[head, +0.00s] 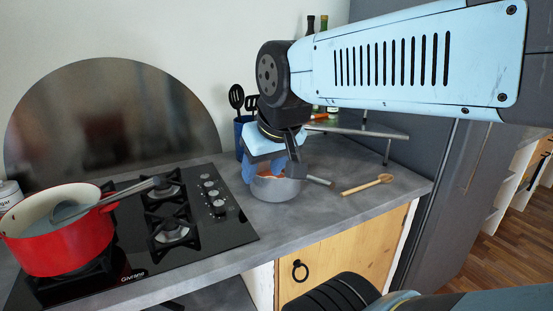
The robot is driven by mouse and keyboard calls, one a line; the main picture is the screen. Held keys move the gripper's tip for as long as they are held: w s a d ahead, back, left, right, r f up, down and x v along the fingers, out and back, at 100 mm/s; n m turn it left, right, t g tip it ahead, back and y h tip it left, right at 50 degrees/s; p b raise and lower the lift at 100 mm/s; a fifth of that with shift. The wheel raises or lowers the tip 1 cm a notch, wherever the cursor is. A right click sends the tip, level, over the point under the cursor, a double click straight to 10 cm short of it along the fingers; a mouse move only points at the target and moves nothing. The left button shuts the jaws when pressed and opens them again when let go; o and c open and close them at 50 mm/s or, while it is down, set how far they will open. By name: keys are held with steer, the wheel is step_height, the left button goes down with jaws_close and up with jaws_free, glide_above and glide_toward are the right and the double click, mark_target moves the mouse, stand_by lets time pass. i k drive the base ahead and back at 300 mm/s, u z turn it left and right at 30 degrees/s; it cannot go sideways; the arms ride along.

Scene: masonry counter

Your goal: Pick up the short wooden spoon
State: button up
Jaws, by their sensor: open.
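The short wooden spoon (366,186) lies flat on the grey counter (335,215), near its right end. Its bowl points right and its thin handle points left. My gripper (272,172) is to the left of the spoon, pointing down over a small grey saucepan (275,190). The gripper hides part of the saucepan's rim and inside. I cannot tell whether the fingers touch the saucepan.
The saucepan's handle (319,181) sticks out towards the spoon. A red pot (60,243) with a ladle stands on the black hob (215,235) at left. A blue utensil holder (240,130) and a raised metal shelf (360,130) stand behind. Bare counter lies in front of the spoon.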

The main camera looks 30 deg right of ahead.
mark_target(385, 178)
steer(key=u, duration=1.55)
steer(key=i, duration=0.1)
steer(key=z, duration=3)
